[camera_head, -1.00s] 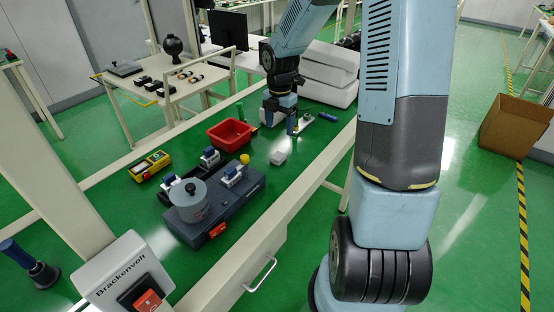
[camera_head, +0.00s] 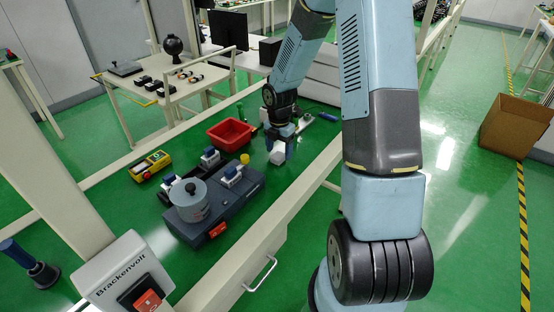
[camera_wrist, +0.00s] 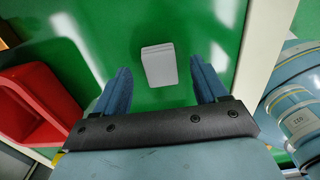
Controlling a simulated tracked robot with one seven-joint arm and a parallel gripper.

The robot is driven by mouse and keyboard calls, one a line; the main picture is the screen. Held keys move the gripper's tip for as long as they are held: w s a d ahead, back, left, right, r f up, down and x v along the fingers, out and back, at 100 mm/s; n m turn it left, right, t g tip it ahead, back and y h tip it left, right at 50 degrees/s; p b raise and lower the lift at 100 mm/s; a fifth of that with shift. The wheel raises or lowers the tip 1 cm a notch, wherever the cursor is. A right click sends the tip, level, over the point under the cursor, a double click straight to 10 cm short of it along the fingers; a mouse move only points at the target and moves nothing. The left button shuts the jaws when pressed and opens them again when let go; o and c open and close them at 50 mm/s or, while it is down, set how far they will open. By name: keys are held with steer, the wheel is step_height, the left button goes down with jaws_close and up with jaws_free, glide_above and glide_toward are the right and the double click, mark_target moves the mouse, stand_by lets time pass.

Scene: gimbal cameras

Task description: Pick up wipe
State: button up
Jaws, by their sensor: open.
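The wipe, a small white folded stack (camera_head: 278,156), lies on the green bench top. In the wrist view the wipe (camera_wrist: 159,65) lies between and slightly beyond the two blue fingers, with green showing on both sides. My gripper (camera_head: 280,144) is open and over the wipe, pointing down. In the wrist view my gripper (camera_wrist: 160,70) shows no finger touching the wipe. How high the fingertips are above the bench is hard to tell.
A red bin (camera_head: 230,133) stands left of my gripper; it also shows in the wrist view (camera_wrist: 38,103). A dark grey device (camera_head: 215,205) and a yellow cup (camera_head: 244,158) are nearer. The bench's pale front rail (camera_head: 290,195) runs to the right.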

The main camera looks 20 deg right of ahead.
step_height(320, 180, down, 2)
steer(key=shift+f, duration=0.1)
steer(key=shift+c, duration=0.2)
steer(key=c, duration=1.1)
